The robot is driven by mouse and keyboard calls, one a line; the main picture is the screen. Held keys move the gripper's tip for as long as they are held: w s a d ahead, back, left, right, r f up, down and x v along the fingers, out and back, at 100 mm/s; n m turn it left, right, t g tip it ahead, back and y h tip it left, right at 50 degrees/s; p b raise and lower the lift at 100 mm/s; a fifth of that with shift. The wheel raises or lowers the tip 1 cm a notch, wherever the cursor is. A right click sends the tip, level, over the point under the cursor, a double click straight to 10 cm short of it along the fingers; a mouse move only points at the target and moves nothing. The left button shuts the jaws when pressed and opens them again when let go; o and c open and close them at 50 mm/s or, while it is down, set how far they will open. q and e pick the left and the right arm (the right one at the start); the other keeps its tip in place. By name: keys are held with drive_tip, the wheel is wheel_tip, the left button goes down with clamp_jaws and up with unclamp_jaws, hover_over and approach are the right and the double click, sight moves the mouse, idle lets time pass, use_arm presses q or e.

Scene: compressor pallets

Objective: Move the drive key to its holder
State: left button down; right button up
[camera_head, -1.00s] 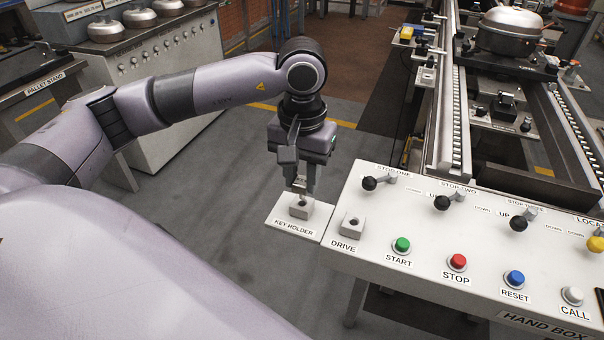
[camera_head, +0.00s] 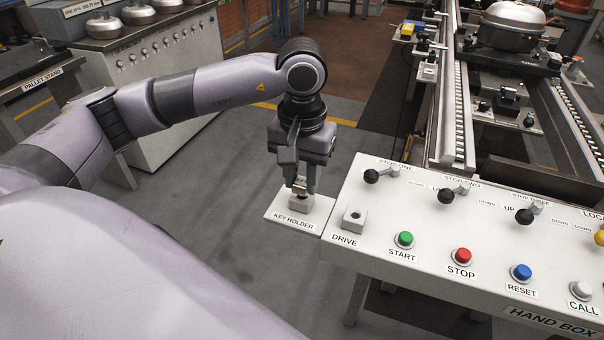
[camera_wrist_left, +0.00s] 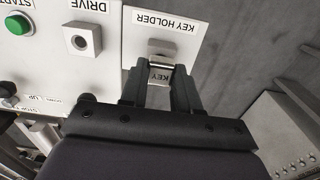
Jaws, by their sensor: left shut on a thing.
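My left gripper (camera_head: 299,188) is directly above the grey key holder block (camera_head: 300,204) on the white plate labelled KEY HOLDER. It is shut on the drive key, a small metal piece marked KEY (camera_wrist_left: 160,75) in the left wrist view. The key is at the block's top; the fingers hide how deep it sits. The holder block also shows in the left wrist view (camera_wrist_left: 162,48). The DRIVE block (camera_head: 354,218), with an empty dark hole, stands on the panel to the right. My right gripper is out of view.
The white hand box panel (camera_head: 425,215) carries green START (camera_head: 404,239), red STOP (camera_head: 462,256), blue RESET and white CALL buttons. Levers with black knobs (camera_head: 445,196) stand behind them. A conveyor with a compressor (camera_head: 512,28) is at the back right.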

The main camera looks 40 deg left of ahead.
sight(302, 181)
use_arm(q)
drive_tip(key=shift+f+b, duration=0.65)
drive_tip(key=shift+f, duration=0.05)
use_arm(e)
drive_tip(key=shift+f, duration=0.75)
use_arm(q)
drive_tip(key=c, duration=0.7)
unclamp_jaws()
drive_tip(key=shift+r, duration=0.1)
drive_tip(key=shift+c, duration=0.2)
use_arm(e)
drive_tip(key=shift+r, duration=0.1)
use_arm(q)
drive_tip(key=shift+r, duration=0.5)
wheel_tip(302, 181, up, 6)
drive_tip(key=shift+r, duration=0.1)
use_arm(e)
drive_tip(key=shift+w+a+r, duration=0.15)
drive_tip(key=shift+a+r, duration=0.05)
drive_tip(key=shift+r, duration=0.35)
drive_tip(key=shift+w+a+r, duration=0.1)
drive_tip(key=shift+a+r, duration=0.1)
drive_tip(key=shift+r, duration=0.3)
